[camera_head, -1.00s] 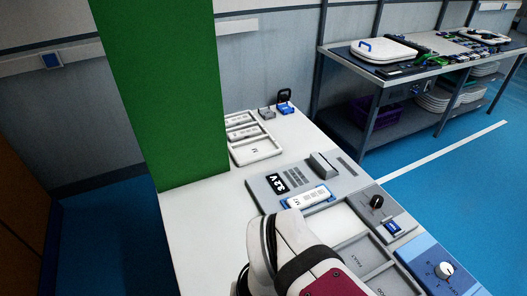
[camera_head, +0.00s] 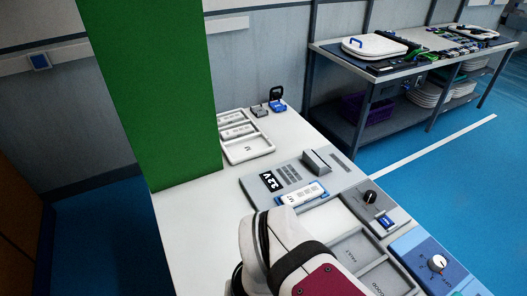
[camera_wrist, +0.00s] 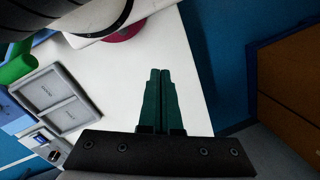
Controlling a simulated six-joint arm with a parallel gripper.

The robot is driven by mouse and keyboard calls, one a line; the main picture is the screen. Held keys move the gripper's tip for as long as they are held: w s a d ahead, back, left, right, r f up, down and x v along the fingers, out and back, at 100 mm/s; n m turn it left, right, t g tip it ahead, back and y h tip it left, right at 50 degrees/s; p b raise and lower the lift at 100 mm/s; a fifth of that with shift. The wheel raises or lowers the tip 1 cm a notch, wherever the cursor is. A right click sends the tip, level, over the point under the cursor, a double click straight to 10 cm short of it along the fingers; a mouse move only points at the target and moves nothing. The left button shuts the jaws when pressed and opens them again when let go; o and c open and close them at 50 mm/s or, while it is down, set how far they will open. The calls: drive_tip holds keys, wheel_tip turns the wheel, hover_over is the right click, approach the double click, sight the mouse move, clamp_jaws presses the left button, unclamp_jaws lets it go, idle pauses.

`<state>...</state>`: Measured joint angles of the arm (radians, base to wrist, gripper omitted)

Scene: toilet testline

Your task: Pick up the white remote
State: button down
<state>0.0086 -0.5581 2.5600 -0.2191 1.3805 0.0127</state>
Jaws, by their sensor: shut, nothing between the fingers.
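A white remote (camera_head: 302,193) lies in a blue holder on the grey tester (camera_head: 262,183), whose display seems to read 3.2 V. More white remotes (camera_head: 237,131) lie in a white tray (camera_head: 249,155) at the back of the bench. My gripper (camera_wrist: 160,72) shows in the wrist view with its two green fingers together and nothing between them. It is over the white bench top, apart from any remote. In the head view my arm hides the fingers.
A two-compartment grey tray (camera_wrist: 56,98), lettered FAULT and GOOD, sits on the bench (camera_head: 190,220). A green pillar (camera_head: 150,90) stands at the bench's left edge. A blue dial box (camera_head: 435,262) is at right. Bare bench lies left of the tester.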

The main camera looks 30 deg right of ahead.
drive_tip(key=c, duration=1.6)
unclamp_jaws()
drive_tip(key=shift+c, duration=0.6)
unclamp_jaws()
drive_tip(key=w+d+f+m+g+h, duration=0.35)
drive_tip(key=w+d+m+h, duration=0.5)
drive_tip(key=w+d, duration=0.65)
drive_tip(key=m+t+h, duration=0.4)
drive_tip(key=h, duration=0.3)
approach(301, 195)
drive_tip(key=x, duration=0.9)
drive_tip(key=shift+w+d, duration=0.1)
